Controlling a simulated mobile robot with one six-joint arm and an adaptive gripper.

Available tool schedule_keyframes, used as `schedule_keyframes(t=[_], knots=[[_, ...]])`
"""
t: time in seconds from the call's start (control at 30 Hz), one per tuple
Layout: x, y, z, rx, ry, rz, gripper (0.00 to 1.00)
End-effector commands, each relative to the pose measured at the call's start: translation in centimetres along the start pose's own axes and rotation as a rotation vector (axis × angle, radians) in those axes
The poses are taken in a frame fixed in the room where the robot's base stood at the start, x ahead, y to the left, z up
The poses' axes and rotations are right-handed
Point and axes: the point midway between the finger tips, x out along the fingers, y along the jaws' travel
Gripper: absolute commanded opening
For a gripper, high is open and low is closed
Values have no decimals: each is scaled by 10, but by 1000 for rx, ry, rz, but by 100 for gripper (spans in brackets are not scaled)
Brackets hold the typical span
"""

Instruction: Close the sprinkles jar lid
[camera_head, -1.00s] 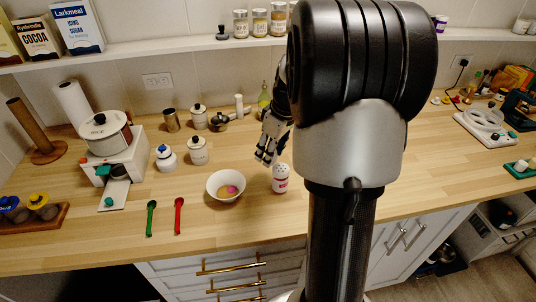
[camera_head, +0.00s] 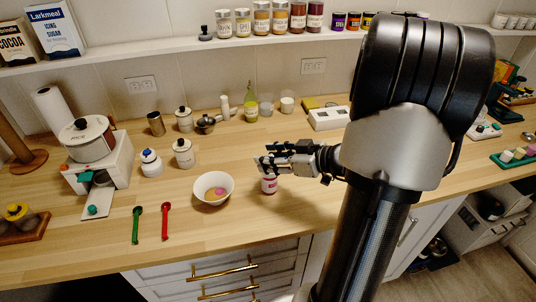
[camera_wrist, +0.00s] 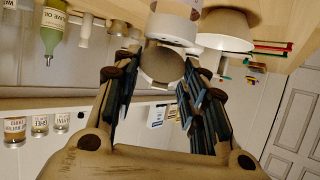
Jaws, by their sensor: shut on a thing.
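The sprinkles jar (camera_head: 269,186) is a small white shaker with a red label, upright on the counter just right of a white bowl. My gripper (camera_head: 264,165) reaches in from the right at the jar's top and hides most of it. In the wrist view the white jar (camera_wrist: 172,28) appears upside down at the top. A round beige-grey lid (camera_wrist: 163,65) adjoins it, between my fingertips (camera_wrist: 164,72), which are shut on it. How far the lid stands open cannot be told.
The white bowl (camera_head: 213,201) with pink and yellow contents stands close left of the jar. Green (camera_head: 137,224) and red (camera_head: 166,221) spoons lie further left. White canisters, including one (camera_head: 184,153), stand behind.

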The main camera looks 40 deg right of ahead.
Motion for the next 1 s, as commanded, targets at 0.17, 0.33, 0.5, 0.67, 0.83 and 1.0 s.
schedule_keyframes(t=[0.17, 0.33, 0.5, 0.67, 0.83, 1.0], knots=[[-2, 0, 7, 4, 96, -1, 16], [-3, 0, 8, 1, 153, -2, 16], [-3, 0, 9, 0, 180, -2, 16], [-3, 0, 9, -2, 186, -2, 16], [-3, 0, 9, -1, 186, -3, 16], [-3, -1, 9, -1, 186, -3, 45]])
